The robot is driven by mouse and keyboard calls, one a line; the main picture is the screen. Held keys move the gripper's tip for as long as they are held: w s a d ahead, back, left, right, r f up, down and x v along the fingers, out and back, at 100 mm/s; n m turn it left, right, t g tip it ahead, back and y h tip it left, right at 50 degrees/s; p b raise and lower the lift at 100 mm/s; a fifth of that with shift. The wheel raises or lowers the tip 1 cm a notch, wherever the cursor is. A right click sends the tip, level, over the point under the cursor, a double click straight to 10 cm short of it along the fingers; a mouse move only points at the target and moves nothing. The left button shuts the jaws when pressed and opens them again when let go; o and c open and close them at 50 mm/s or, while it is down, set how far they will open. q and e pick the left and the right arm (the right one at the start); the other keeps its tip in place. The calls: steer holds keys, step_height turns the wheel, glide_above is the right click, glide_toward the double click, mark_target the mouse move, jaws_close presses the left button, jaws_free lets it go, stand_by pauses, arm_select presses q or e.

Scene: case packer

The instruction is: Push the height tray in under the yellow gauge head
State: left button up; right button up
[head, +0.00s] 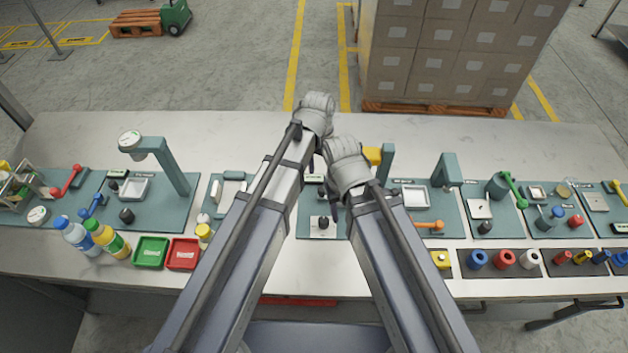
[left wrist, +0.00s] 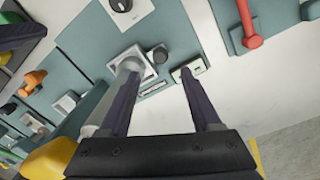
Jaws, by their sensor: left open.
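The yellow gauge head (head: 372,155) sits beside a teal post (head: 387,165) at the middle of the bench. It also shows close at the lower left of the left wrist view (left wrist: 48,158). My left gripper (head: 318,132) is over this station, left of the gauge head; in the left wrist view (left wrist: 160,72) its fingers are apart with nothing between them. A small silver tray (left wrist: 118,58), which looks like the height tray, lies beyond the left fingertip, partly covered by it. Contact cannot be told. In the head view, my arms hide the tray. My right gripper (head: 336,195) is low beside the gauge head; its jaws are unclear.
A white plate with a black knob (head: 322,225) lies at the station's front. A dark knob (left wrist: 160,54) and a small panel (left wrist: 190,70) are near my left fingers. A teal stand (head: 447,170) stands to the right. The bench's back strip is clear.

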mark_target(322, 189)
arm_select(q)
steer(key=shift+s+a, duration=0.1)
steer(key=shift+a, duration=0.05)
arm_select(e)
steer(key=shift+s+a, duration=0.1)
arm_select(q)
steer(key=shift+f+b, duration=0.2)
steer(key=shift+b, duration=0.1)
steer(key=shift+f+b, duration=0.65)
steer(key=shift+f, duration=0.05)
steer(key=f+b, duration=0.6)
steer(key=shift+d, duration=0.25)
arm_select(e)
step_height(322, 189, down, 8)
steer(key=shift+r, duration=0.1)
arm_select(q)
jaws_close()
